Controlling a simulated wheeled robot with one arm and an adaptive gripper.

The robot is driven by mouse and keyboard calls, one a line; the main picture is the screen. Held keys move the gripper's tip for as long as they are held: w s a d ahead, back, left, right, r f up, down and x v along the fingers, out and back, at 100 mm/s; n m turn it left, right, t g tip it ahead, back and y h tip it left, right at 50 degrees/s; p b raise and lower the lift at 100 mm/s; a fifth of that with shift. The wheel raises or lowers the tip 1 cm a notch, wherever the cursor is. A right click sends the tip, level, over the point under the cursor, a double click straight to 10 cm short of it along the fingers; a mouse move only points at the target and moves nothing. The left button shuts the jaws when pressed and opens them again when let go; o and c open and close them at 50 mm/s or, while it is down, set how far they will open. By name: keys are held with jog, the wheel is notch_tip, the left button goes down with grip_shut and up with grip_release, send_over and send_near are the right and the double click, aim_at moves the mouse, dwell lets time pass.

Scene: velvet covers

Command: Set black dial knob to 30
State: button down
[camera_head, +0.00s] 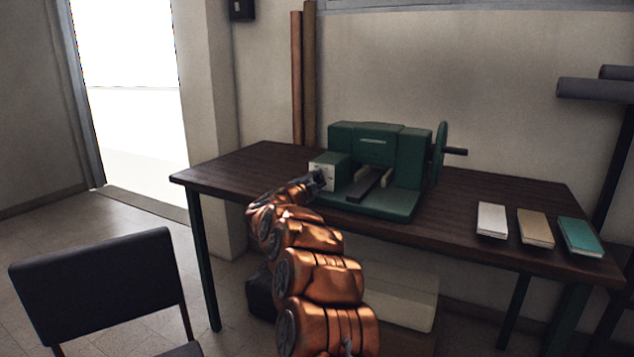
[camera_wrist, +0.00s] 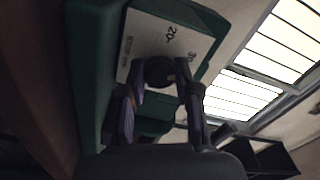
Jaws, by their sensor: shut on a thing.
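The black dial knob (camera_wrist: 159,72) sits on a white dial plate (camera_wrist: 150,38) on the front of the green machine. In the wrist view the plate carries printed marks, with "20" readable above the knob and another number, partly hidden, to its right. My gripper (camera_wrist: 160,84) is shut on the knob, one finger on each side. I cannot tell which mark the knob points at. In the head view my gripper (camera_head: 320,179) reaches the white plate (camera_head: 322,170) on the left of the green machine (camera_head: 375,160), and the knob is hidden behind it.
The machine stands on a dark wooden table (camera_head: 460,215). A white book (camera_head: 491,219), a tan book (camera_head: 535,227) and a teal book (camera_head: 579,236) lie at the right. A handwheel (camera_head: 439,150) juts from the machine's right side. A black chair (camera_head: 95,275) stands at front left.

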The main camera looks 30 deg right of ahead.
jog(key=shift+f, duration=0.1)
jog(key=c, duration=0.8)
grip_release()
jog(key=v, duration=1.2)
jog(key=shift+a, duration=0.1)
